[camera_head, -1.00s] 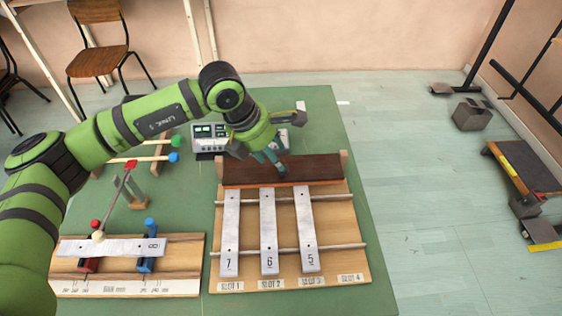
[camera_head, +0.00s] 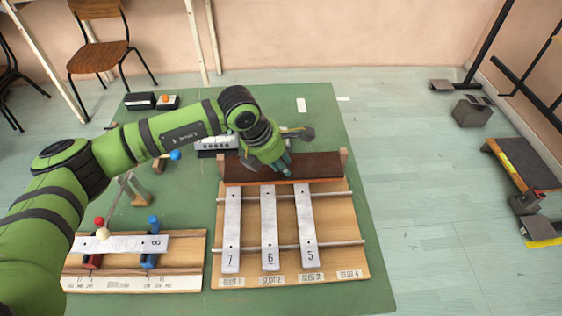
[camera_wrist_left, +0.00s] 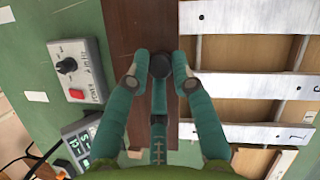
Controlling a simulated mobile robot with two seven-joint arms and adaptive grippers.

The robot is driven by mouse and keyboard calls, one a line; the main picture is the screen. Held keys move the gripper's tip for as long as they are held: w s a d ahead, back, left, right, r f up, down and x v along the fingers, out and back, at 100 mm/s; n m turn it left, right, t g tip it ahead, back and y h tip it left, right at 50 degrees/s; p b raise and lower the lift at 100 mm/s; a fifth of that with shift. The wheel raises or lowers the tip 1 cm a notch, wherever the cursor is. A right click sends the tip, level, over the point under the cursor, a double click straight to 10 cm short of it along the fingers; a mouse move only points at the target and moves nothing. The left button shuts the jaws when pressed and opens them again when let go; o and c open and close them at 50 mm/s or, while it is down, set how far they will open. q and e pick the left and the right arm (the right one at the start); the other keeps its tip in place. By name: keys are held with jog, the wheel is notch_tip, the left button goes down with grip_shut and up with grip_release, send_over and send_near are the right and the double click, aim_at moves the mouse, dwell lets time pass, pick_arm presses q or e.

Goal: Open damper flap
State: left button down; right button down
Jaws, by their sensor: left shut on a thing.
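The damper flap (camera_head: 318,166) is a dark brown board lying across the back of the bar rack, between two wooden end posts. In the left wrist view the flap (camera_wrist_left: 150,22) runs up the middle, with a round black knob (camera_wrist_left: 160,65) on it. My left gripper (camera_head: 287,172) reaches down onto the flap near its middle. In the left wrist view its teal fingers (camera_wrist_left: 160,64) are shut on the black knob from both sides. The flap looks flat, with the far ends of the metal bars at its front edge. My right gripper is not in view.
Three numbered metal bars (camera_head: 269,226) lie on the wooden rack (camera_head: 340,225); its rightmost slot is bare. Another bar (camera_head: 118,244) rests on a stand at the left. A grey control box (camera_wrist_left: 78,68) with a knob and red button is beside the flap.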

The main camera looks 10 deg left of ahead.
pick_arm(q)
jog(key=shift+r, duration=0.1)
jog(key=shift+w+r+g+h+b, duration=0.35)
jog(key=shift+w+g+b, duration=0.25)
jog(key=shift+g+b, duration=0.25)
jog(key=shift+w+a+r+n+g+b, duration=0.1)
jog(key=shift+w+r+n+g+b, duration=0.35)
jog(key=shift+g+b, duration=0.45)
jog(key=shift+w+a+r+g+h+b, duration=0.15)
jog(key=shift+w+g+h+b, duration=0.25)
jog(key=shift+g+b, duration=0.45)
jog(key=shift+w+r+g+b, duration=0.25)
jog(key=shift+w+g+b, duration=0.25)
jog(key=shift+b, duration=0.9)
jog(key=shift+r, duration=0.1)
jog(key=shift+b, duration=0.3)
